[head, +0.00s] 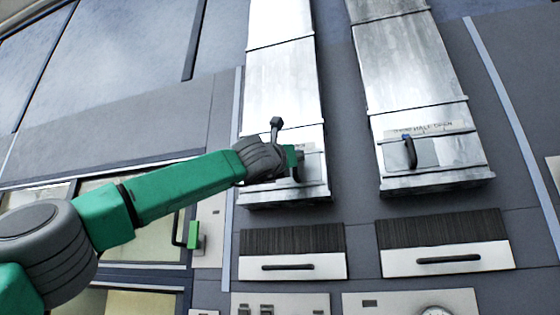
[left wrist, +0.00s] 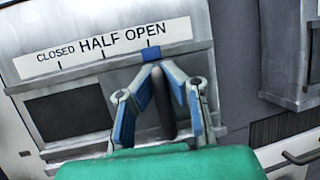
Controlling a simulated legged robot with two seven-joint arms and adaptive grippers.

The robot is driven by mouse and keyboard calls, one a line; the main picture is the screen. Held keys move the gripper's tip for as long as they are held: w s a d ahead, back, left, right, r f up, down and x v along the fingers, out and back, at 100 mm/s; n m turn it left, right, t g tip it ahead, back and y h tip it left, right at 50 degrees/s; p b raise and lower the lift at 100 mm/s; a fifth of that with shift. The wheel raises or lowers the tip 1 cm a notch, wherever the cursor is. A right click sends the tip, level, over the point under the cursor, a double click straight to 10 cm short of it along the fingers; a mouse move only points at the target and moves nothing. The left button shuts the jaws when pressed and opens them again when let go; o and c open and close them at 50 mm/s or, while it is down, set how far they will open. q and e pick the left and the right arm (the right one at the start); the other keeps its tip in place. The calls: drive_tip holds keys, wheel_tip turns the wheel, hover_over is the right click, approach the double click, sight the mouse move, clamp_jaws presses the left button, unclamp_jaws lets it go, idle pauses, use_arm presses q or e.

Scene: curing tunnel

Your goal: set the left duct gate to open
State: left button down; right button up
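The left duct gate (head: 312,165) is at the lower end of the left metal duct. It also shows in the left wrist view, with a label strip (left wrist: 60,57) reading CLOSED, HALF, OPEN from left to right. A blue marker (left wrist: 151,54) above the dark upright handle (left wrist: 162,105) sits at the OPEN tick. A dark opening shows at the left of the gate. My left gripper (left wrist: 161,72) has its blue-padded fingers closed in on either side of the handle, the tips close against it. In the head view my left gripper (head: 293,159) partly hides the gate. My right gripper is not in view.
A second duct gate (head: 425,153) is to the right, with its blue marker toward the label's left part. Two brush-topped panels with dark handles (head: 288,267) (head: 450,260) are below the ducts. A green handle (head: 194,236) is at the lower left, near my arm.

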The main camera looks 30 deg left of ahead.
use_arm(q)
drive_tip(key=shift+w+f, duration=0.1)
drive_tip(key=shift+f, duration=0.25)
drive_tip(key=c, duration=1.6)
unclamp_jaws()
drive_tip(key=shift+d, duration=0.25)
drive_tip(key=shift+o, duration=0.2)
drive_tip(key=shift+s+d+r, duration=0.2)
drive_tip(key=shift+d+r, duration=0.1)
drive_tip(key=shift+d, duration=0.1)
drive_tip(key=v, duration=1.2)
drive_tip(key=shift+w+a+f, duration=0.1)
drive_tip(key=shift+a+f, duration=0.1)
